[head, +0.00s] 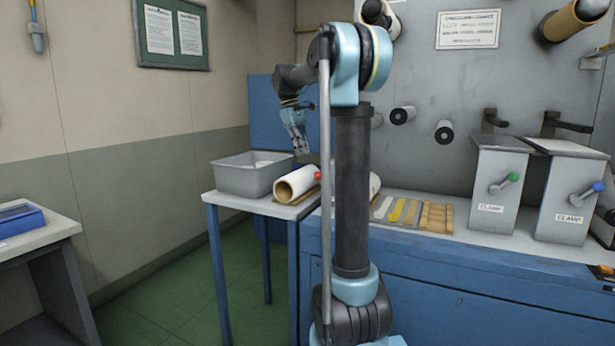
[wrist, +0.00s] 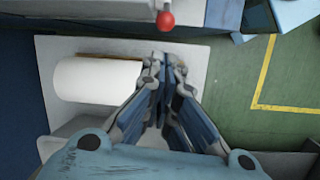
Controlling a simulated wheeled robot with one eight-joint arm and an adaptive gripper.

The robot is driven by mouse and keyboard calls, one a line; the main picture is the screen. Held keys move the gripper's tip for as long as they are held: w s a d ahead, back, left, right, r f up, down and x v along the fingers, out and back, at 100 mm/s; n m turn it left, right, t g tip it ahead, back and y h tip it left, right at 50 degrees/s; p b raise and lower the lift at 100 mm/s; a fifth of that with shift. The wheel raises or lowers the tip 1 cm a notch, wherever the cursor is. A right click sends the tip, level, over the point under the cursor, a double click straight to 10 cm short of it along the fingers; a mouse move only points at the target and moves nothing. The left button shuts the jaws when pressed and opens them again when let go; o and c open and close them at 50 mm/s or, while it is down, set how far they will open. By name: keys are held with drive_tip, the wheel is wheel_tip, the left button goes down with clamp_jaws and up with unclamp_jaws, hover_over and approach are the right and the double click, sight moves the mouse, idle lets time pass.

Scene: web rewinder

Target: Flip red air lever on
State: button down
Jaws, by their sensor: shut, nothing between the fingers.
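The red air lever shows in the head view as a red ball knob (head: 318,175) just left of my arm's column, its stem mostly hidden behind my arm. In the wrist view the red knob (wrist: 165,20) is at the top centre, with a short grey stem above it at the picture's edge. My gripper (wrist: 165,65) is shut and empty, its fingertips below the knob in that picture and apart from it. In the head view my gripper (head: 301,151) points down above the white roll (head: 297,183) on the small table, left of and higher than the knob.
A grey bin (head: 240,180) stands on the small table (head: 228,200), left of the roll. Green floor (wrist: 295,60) is clear beside the table.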

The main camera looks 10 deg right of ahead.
sight(322, 181)
drive_tip(key=shift+w, duration=0.2)
drive_tip(key=x, duration=1)
drive_tip(key=shift+s+r, duration=0.1)
idle(0.4)
